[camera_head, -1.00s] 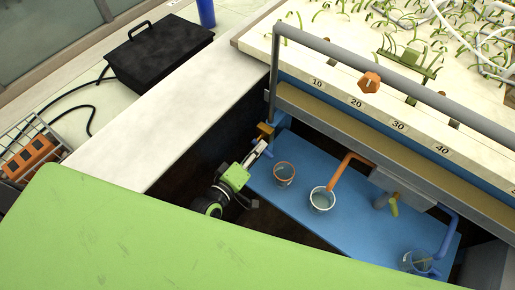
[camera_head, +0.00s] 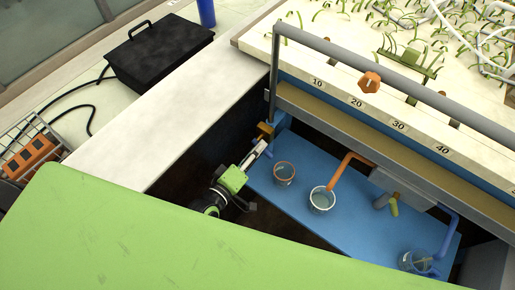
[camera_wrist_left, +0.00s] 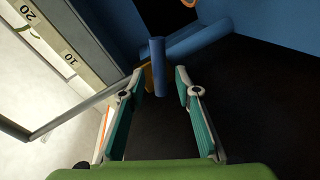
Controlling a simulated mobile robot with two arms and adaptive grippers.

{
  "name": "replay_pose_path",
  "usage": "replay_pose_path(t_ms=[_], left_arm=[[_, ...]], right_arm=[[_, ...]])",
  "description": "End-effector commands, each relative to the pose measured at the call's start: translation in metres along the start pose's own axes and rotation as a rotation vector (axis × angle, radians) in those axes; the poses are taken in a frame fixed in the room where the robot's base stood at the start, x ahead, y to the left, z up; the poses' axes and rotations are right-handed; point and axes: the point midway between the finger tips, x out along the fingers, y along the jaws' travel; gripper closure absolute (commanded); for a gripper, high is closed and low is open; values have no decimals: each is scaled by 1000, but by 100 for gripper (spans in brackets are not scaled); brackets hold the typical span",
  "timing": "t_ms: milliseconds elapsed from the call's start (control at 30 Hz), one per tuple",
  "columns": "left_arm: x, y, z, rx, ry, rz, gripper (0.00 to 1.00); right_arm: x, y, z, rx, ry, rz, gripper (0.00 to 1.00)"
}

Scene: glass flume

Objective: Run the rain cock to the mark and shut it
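A cock with a brass-orange body (camera_head: 265,131) sits at the left end of the flume's front, near the upright of the grey rail. In the left wrist view a short blue lever (camera_wrist_left: 158,68) stands in front of its orange part (camera_wrist_left: 147,78). My left gripper (camera_wrist_left: 156,80) is open, with the lever between its fingertips and a gap on each side. In the head view this gripper (camera_head: 255,155) reaches up to the cock, and the lever is mostly hidden there. The printed scale (camera_head: 357,102) runs along the flume edge. My right gripper is not in view.
An orange-rimmed cup (camera_head: 285,174), a white-rimmed cup (camera_head: 322,201) under an orange pipe (camera_head: 347,168) and a clear beaker (camera_head: 413,263) stand on the blue shelf (camera_head: 350,235). A yellow-green handle (camera_head: 394,206) is nearby. A pale ledge (camera_head: 180,125) lies left of my gripper.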

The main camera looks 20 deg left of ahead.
Motion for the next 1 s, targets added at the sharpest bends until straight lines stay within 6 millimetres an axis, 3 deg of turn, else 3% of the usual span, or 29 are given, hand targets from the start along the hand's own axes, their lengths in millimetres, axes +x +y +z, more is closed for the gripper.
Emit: replay_pose_path(t_ms=[300,500,700,1000], left_arm=[[-64,-2,0,1,-2,-4,70],[-95,-1,0,0,-2,-3,70],[-108,-1,0,0,-1,-2,70],[-109,-1,0,0,0,-1,70]], right_arm=[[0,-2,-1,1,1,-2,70],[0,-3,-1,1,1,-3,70],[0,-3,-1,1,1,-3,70],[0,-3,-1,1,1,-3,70]])
